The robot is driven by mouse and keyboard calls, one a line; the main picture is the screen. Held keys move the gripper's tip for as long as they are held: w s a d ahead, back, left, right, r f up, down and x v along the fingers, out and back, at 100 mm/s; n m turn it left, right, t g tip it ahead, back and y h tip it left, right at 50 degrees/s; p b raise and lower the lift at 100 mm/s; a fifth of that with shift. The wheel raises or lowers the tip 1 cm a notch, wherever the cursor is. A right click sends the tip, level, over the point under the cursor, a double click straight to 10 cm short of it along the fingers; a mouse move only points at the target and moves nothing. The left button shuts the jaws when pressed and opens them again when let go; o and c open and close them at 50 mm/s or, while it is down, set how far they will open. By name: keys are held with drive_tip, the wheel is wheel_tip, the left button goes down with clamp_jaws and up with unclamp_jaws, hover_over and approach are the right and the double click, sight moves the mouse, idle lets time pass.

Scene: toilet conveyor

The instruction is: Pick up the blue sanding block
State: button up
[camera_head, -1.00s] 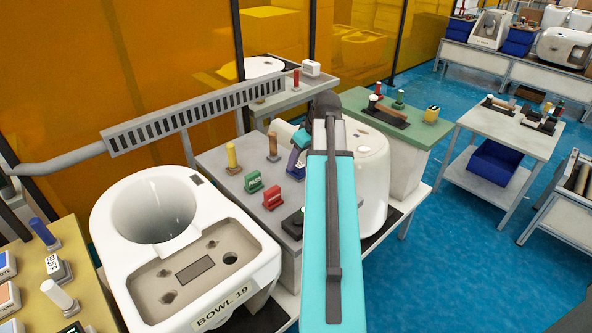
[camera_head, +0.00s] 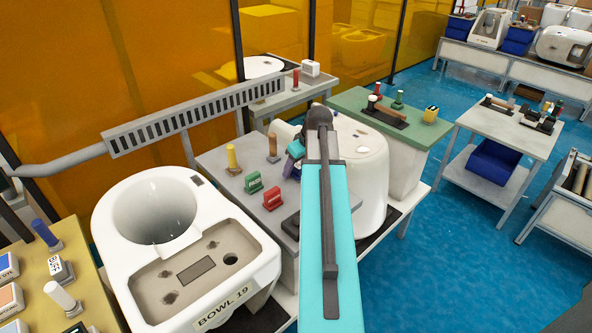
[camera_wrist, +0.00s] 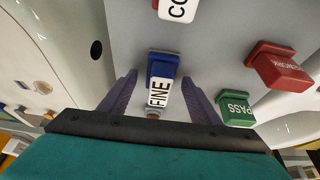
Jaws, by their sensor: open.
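The blue sanding block (camera_wrist: 162,68) is in the middle of the wrist view, with a white label reading FINE. It is on the grey table top (camera_wrist: 222,35). My gripper (camera_wrist: 160,88) is open, with one purple finger to the left of the block and one to the right. Gaps show between the fingers and the block. In the head view my gripper (camera_head: 295,150) is over the grey table, partly behind my arm, and I cannot clearly tell the block from the fingers there.
A green PASS block (camera_wrist: 236,108) and a red block (camera_wrist: 277,66) are to the right in the wrist view. Another red block (camera_wrist: 176,8) is at the top edge. A yellow-handled tool (camera_head: 232,156) and the white bowl (camera_head: 150,215) are left of my arm.

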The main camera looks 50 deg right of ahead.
drive_tip(key=shift+f, duration=0.1)
idle(0.5)
drive_tip(key=c, duration=1.2)
drive_tip(key=shift+r+b, duration=0.75)
drive_tip(key=shift+r, duration=4.3)
drive_tip(key=o, duration=0.5)
drive_tip(key=c, duration=0.3)
drive_tip(key=shift+w, duration=0.1)
